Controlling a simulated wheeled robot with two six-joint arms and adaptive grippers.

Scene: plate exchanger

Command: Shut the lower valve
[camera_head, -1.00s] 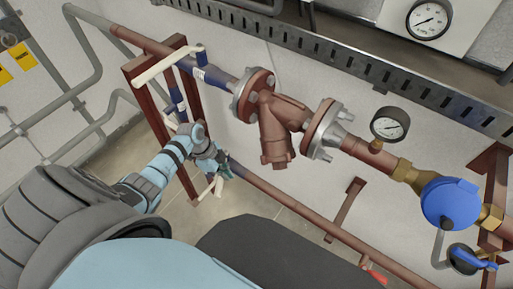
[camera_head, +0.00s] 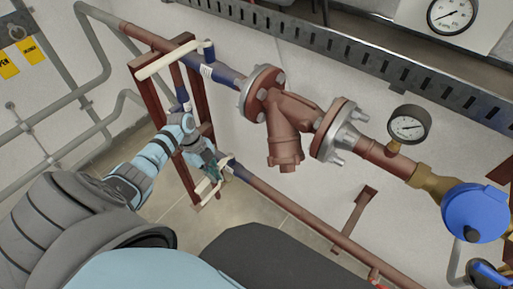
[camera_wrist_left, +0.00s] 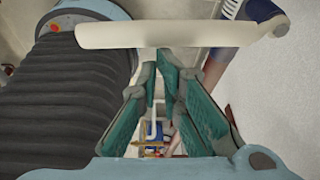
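The lower valve sits at the left end of the lower copper pipe, with a blue body (camera_head: 236,170) and a white bar handle (camera_head: 207,191) slanting down-left. My left gripper (camera_head: 211,168) is beside this handle, partly covering the valve area. In the left wrist view a white bar handle (camera_wrist_left: 150,35) crosses the top, just beyond the fingertips, with blue valve parts at its right end. The teal fingers (camera_wrist_left: 163,75) are apart, with background showing between them. I cannot tell whether a finger touches the handle. My right gripper is out of view.
The upper valve's white handle (camera_head: 163,63) and a dark red frame (camera_head: 202,95) stand close to my left arm. A brown strainer (camera_head: 287,125), a gauge (camera_head: 408,126) and a blue round-bodied device (camera_head: 474,212) are to the right. Floor shows below the lower pipe.

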